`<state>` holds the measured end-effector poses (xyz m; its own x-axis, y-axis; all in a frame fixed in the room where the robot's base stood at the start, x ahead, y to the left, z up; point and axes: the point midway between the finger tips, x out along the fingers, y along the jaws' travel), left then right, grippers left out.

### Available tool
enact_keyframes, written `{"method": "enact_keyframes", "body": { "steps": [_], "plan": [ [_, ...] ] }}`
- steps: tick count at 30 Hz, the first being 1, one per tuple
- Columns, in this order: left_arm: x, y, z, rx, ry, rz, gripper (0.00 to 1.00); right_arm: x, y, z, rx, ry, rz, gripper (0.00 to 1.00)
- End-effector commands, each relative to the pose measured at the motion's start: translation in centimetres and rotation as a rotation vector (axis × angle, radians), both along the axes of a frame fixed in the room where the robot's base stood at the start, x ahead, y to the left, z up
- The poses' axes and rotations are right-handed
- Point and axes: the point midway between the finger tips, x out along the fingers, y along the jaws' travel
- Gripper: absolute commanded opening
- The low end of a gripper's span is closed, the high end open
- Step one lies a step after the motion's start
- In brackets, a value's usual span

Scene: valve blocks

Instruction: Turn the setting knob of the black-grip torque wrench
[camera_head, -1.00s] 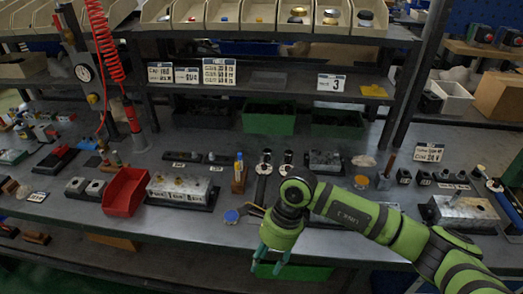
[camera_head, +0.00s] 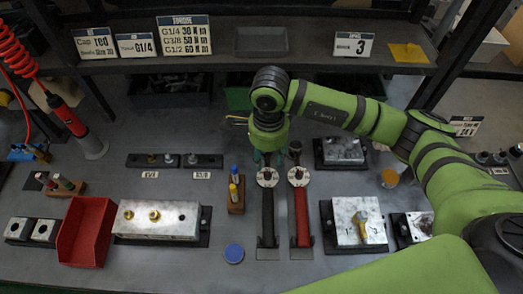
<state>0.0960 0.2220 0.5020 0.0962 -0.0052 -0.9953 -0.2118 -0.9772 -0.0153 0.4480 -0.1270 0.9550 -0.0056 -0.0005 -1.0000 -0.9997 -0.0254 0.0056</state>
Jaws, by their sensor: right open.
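The black-grip torque wrench (camera_head: 267,218) lies on the bench in a dark holder, its grip toward the front edge. A round white dial with a dark centre (camera_head: 267,177) sits at its far end. My right gripper (camera_head: 268,158) is just beyond this dial in the picture, its teal fingers pointing down and apart, with nothing seen between them. The gripper and arm hide what lies behind the dial; I cannot tell whether the fingers touch the wrench. A similar red-grip wrench (camera_head: 302,218) lies close on the right. My left gripper is not in view.
A wooden block with blue and yellow sticks (camera_head: 236,195) stands left of the wrenches, near a blue disc (camera_head: 234,253). A red bin (camera_head: 86,232) and metal valve block (camera_head: 158,220) are farther left. Another block with a brass valve (camera_head: 357,222) is right.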

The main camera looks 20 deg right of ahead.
Motion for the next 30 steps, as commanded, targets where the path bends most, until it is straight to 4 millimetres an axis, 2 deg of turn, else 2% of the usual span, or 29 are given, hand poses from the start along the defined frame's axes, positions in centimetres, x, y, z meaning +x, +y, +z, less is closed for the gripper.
{"method": "enact_keyframes", "body": {
  "steps": [10, 15, 25, 28, 29, 30],
  "plan": [
    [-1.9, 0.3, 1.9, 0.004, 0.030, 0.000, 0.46, -0.2, 0.0, -4.6, -0.001, 0.006, -0.001, 0.46],
    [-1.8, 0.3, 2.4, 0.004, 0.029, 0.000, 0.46, -0.1, 0.1, -6.4, 0.001, 0.004, 0.000, 0.46],
    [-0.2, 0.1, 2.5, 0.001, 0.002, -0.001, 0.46, -0.1, 0.0, -6.9, 0.000, 0.001, 0.001, 0.46],
    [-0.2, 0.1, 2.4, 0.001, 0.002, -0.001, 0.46, -0.1, 0.0, -6.9, 0.000, 0.001, 0.001, 0.06],
    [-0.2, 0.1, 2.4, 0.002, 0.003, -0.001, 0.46, -0.1, 0.0, -6.9, 0.000, 0.001, 0.001, 0.00],
    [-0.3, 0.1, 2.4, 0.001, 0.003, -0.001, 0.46, -0.1, 0.0, -6.9, 0.000, 0.001, 0.001, 0.00]
  ]
}}
